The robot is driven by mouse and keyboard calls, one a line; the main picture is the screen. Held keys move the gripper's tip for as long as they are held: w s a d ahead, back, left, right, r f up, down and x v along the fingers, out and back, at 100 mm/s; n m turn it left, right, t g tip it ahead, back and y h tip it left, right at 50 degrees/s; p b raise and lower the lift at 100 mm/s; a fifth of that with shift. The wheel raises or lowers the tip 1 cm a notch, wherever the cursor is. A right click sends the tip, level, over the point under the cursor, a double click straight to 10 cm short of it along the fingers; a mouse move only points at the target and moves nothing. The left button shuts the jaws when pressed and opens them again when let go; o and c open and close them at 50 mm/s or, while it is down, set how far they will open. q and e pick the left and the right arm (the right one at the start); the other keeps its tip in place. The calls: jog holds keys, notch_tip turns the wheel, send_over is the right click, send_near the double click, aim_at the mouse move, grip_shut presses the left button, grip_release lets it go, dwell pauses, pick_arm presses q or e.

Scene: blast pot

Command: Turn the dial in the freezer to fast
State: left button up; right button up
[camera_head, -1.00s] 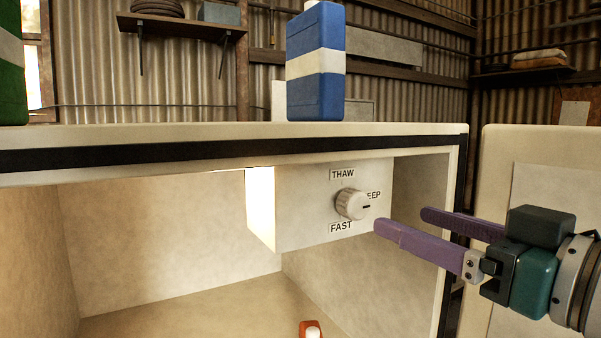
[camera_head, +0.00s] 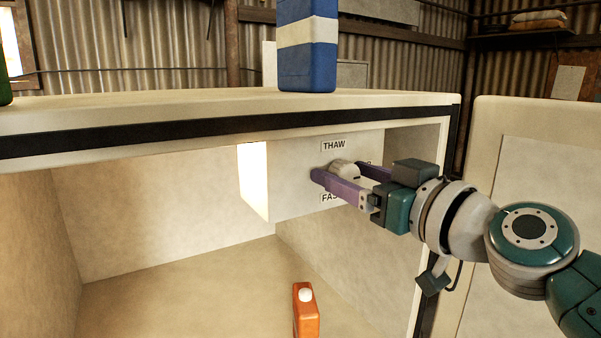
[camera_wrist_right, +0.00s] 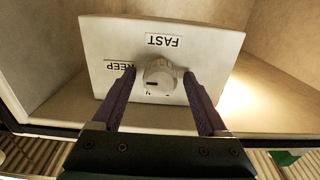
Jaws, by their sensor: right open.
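The pale round dial (camera_head: 343,168) is on the light control box (camera_head: 290,170) inside the open freezer (camera_head: 150,215). A THAW label (camera_head: 334,145) is above it and a FAST label (camera_head: 328,198) below, partly hidden. In the right wrist view, turned over, the dial (camera_wrist_right: 160,76) has its dark mark pointing left, on the KEEP label's side (camera_wrist_right: 120,65). The FAST label (camera_wrist_right: 164,41) shows fully there. My right gripper (camera_head: 339,172) is open, its purple fingers on either side of the dial. I cannot tell whether they touch it. My left gripper is not in view.
A blue bottle (camera_head: 308,50) stands on the freezer top, with a green one at the left edge. The open freezer door (camera_head: 530,190) is at the right. The freezer's left interior is clear.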

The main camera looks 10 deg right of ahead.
grip_shut()
dwell(0.5)
